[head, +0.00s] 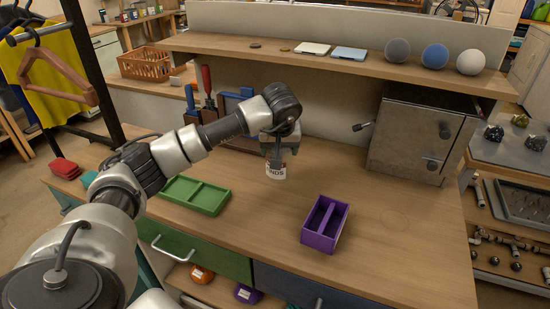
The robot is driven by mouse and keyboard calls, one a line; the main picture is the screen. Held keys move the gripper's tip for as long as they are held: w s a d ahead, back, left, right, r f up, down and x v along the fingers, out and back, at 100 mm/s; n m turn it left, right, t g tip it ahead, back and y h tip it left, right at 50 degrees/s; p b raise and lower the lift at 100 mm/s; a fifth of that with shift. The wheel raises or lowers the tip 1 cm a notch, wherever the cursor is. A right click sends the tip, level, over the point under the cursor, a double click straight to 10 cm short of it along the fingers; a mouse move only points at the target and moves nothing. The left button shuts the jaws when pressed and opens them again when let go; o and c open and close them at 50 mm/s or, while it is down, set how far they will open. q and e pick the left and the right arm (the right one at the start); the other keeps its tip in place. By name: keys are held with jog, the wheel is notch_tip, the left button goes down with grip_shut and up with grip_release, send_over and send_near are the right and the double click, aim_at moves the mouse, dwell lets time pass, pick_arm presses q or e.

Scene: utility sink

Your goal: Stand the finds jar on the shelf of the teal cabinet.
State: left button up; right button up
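The finds jar (276,172), with a white label reading "NDS" in the part I see, is in the middle of the head view over the wooden worktop. My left gripper (276,158) comes down on it from above and appears shut on its top. The gripper hides the jar's upper part. I cannot tell whether the jar's base touches the worktop. My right gripper is not in view. No teal cabinet with a shelf shows clearly; a grey metal cabinet (405,140) stands shut at the worktop's right.
A green two-part tray (196,195) and a purple divided box (325,222) stand on the worktop (375,260). A raised wooden shelf (300,62) behind holds three balls and small flat items. The worktop's front right is clear.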

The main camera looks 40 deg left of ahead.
pick_arm(q)
jog(key=shift+w+a+f, duration=0.25)
jog(key=shift+a+f, duration=0.2)
jog(key=shift+a, duration=0.1)
jog(key=shift+w+a+f, duration=0.25)
jog(key=shift+a+f, duration=0.15)
jog(key=shift+a, duration=0.15)
jog(key=shift+f+p, duration=0.5)
jog(key=shift+f, duration=1.4)
jog(key=shift+f, duration=0.15)
jog(key=o, duration=1)
jog(key=shift+o, duration=0.2)
